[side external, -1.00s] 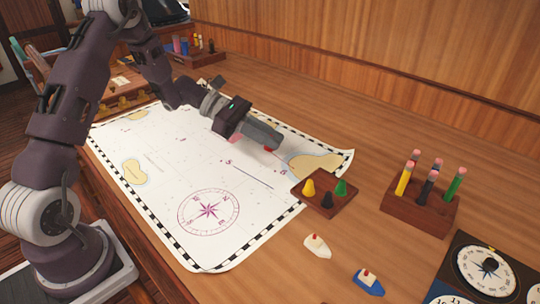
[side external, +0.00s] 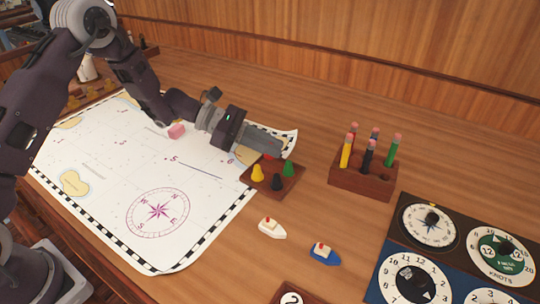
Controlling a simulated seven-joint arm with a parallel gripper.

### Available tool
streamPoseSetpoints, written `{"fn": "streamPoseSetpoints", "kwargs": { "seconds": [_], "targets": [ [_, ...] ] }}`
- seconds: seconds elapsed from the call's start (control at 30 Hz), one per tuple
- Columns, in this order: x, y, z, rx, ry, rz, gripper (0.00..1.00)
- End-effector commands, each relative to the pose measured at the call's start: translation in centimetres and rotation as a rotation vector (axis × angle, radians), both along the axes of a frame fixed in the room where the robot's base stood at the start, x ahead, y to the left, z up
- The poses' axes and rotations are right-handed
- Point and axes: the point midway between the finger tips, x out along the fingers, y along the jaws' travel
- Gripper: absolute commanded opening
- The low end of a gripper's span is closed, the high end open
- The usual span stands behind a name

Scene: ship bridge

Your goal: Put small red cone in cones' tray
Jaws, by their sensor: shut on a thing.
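My gripper (side external: 270,149) reaches in from the upper left and is shut on the small red cone. Only a bit of the red cone (side external: 268,157) shows below the fingertips. The cones' tray (side external: 288,187) is a small brown wooden board on the chart's right edge. It bears a yellow cone (side external: 257,173), a black cone (side external: 277,183) and a green cone (side external: 288,169). The gripper tip and red cone are at the tray's far side, behind the yellow and green cones. I cannot tell whether the red cone touches the tray.
A wooden pencil block (side external: 362,183) with several pencils stands right of the tray. A white boat (side external: 271,228) and a blue boat (side external: 323,254) lie in front. A pink block (side external: 177,131) rests on the chart (side external: 110,200). Dials (side external: 430,228) fill the lower right.

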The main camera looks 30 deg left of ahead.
Motion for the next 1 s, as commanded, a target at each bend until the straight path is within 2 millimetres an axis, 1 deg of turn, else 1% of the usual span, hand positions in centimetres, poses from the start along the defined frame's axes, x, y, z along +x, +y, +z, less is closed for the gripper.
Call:
{"fn": "streamPoseSetpoints", "kwargs": {
  "seconds": [0.03, 0.1, 0.13, 0.43, 0.47, 0.5, 0.57, 0.87, 0.93, 1.0],
  "targets": [
    [0.0, 0.0, -1.1, 0.000, 0.005, 0.001, 0.00],
    [0.0, 0.0, -2.3, 0.000, 0.003, -0.001, 0.00],
    [0.0, 0.0, -2.6, 0.000, 0.002, 0.000, 0.00],
    [0.0, 0.0, -2.8, 0.000, 0.000, 0.000, 0.00],
    [0.0, 0.0, -2.8, 0.000, 0.000, 0.000, 0.20],
    [0.0, 0.0, -2.8, 0.000, -0.001, 0.000, 0.28],
    [0.0, 0.0, -2.8, 0.000, 0.000, 0.000, 0.38],
    [0.0, 0.0, -2.7, 0.000, -0.001, 0.000, 0.38],
    [-0.1, 0.6, -2.3, 0.000, -0.001, 0.002, 0.38],
    [-0.6, 1.8, -1.7, 0.001, -0.001, 0.004, 0.38]
  ]
}}
